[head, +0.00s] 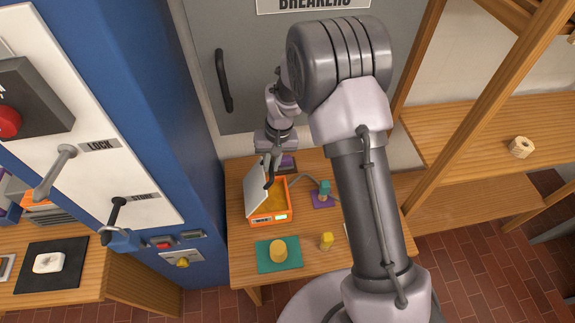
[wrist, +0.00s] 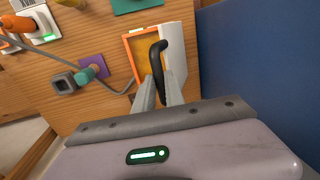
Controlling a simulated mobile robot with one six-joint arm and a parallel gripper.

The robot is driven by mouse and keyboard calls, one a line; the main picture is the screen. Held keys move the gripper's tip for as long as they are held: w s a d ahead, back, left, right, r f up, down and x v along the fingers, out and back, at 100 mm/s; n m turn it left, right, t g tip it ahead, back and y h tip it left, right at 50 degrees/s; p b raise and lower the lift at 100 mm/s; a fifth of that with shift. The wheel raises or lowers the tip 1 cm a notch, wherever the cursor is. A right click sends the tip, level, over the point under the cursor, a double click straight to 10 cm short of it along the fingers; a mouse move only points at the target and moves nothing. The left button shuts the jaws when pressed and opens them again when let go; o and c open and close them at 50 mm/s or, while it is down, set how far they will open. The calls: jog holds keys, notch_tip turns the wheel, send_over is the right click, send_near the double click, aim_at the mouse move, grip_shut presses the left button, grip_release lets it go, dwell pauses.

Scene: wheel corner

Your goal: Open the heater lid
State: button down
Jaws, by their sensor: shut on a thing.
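The heater is an orange box (head: 270,216) on the small wooden table. Its pale lid (head: 258,190) stands raised, tilted up along the box's left side in the head view, with the yellow inside showing. In the wrist view the orange box (wrist: 130,42) shows beside the lid (wrist: 177,50), which carries a curved black handle (wrist: 157,52). My gripper (head: 270,172) is at the lid, and in the wrist view its fingers (wrist: 159,88) are shut on the lower end of the black handle. The exact contact between the fingers is partly hidden.
A teal mat with a yellow round thing (head: 278,250), a small yellow piece (head: 326,241) and a purple mat (head: 322,201) with a teal piece share the table (head: 238,230). A grey cable runs near the box. The blue cabinet (head: 175,90) stands close on the left.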

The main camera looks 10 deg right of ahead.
jog(key=a+r, duration=0.2)
jog(key=a, duration=0.6)
dwell(0.4)
jog(key=c, duration=1.4)
grip_release()
jog(key=shift+r, duration=0.1)
notch_tip(320, 180, up, 17)
jog(key=d+p, duration=0.2)
jog(key=p, duration=0.1)
jog(key=shift+d, duration=0.4)
jog(key=shift+d, duration=0.1)
